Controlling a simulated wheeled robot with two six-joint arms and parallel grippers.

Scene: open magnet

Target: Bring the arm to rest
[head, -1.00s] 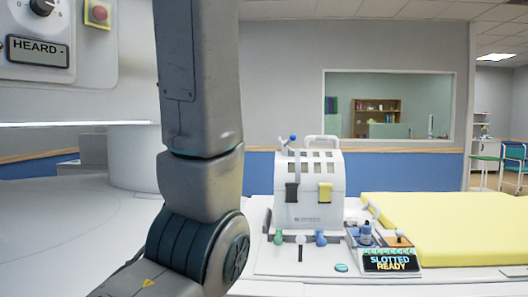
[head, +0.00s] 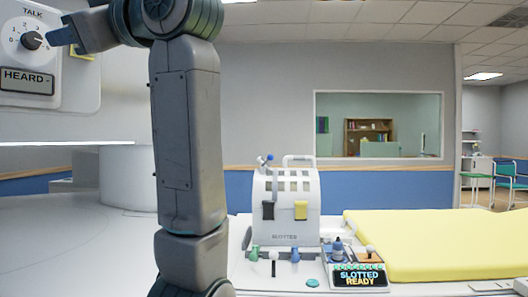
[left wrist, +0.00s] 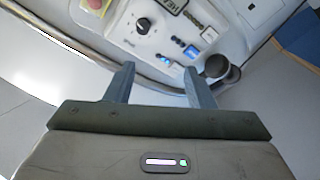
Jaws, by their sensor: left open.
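My left arm rises through the left middle of the head view. My left gripper (head: 60,36) is at the upper left, with its fingers pointing left toward the panel with the TALK dial (head: 31,40). The fingertips appear close to the dial in the picture, but I cannot tell if they touch. In the left wrist view the gripper (left wrist: 160,78) is open, with nothing between its two fingers. Past them is the panel with a black dial (left wrist: 143,25). My right gripper is not in view.
A white device with slots (head: 286,205) stands on the right, with a small display reading SLOTTED READY (head: 358,276). A yellow pad (head: 430,243) lies on its right. The panel with a HEARD label (head: 27,80) hangs at the left. A dark rounded knob (left wrist: 216,68) is near the right finger.

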